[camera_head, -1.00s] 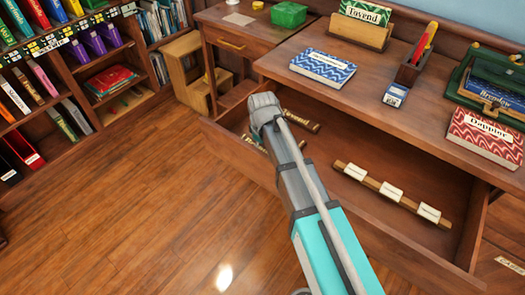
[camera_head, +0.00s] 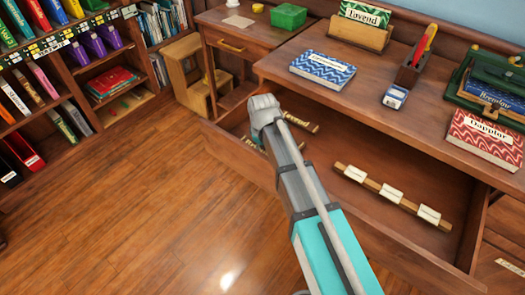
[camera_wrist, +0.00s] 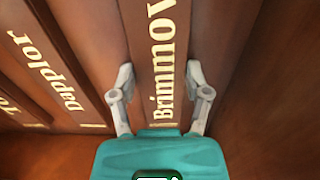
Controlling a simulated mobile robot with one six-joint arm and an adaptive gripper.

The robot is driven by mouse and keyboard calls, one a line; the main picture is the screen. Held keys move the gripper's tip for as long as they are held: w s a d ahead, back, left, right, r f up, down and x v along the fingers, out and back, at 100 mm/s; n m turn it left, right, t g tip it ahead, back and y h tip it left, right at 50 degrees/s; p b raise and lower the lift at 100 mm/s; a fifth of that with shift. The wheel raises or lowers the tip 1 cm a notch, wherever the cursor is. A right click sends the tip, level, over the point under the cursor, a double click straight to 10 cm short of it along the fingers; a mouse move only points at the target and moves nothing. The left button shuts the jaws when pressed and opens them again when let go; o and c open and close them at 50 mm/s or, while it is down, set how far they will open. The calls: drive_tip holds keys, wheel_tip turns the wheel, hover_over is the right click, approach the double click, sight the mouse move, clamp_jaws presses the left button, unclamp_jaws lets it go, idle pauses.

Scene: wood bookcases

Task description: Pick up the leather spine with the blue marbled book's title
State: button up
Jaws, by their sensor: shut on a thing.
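In the wrist view my gripper (camera_wrist: 160,78) is shut on a brown leather spine (camera_wrist: 157,40) with gold letters reading "Brimmov…", the end cut off by the frame. One finger presses each long side. To its left lie a spine reading "Dapplor" (camera_wrist: 58,75) and a partly cut-off one (camera_wrist: 15,108). In the head view a blue zigzag-patterned book (camera_head: 322,69) lies on the desk, its label too small to read. Another blue book (camera_head: 495,92) sits in a green press. The gripper's fingers are hidden behind my arm, over the open drawer.
The open drawer (camera_head: 345,150) holds other spines (camera_head: 302,122) and a wooden strip with white labels (camera_head: 392,194). A red patterned book (camera_head: 485,140), a pen holder (camera_head: 412,72) and a small blue-and-white box (camera_head: 395,97) stand on the desk. Bookcases line the left; the floor (camera_head: 150,210) is clear.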

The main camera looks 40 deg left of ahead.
sight(262, 151)
wheel_tip(262, 151, up, 10)
drive_tip(key=p, duration=1)
drive_tip(key=shift+r, duration=0.1)
idle(0.8)
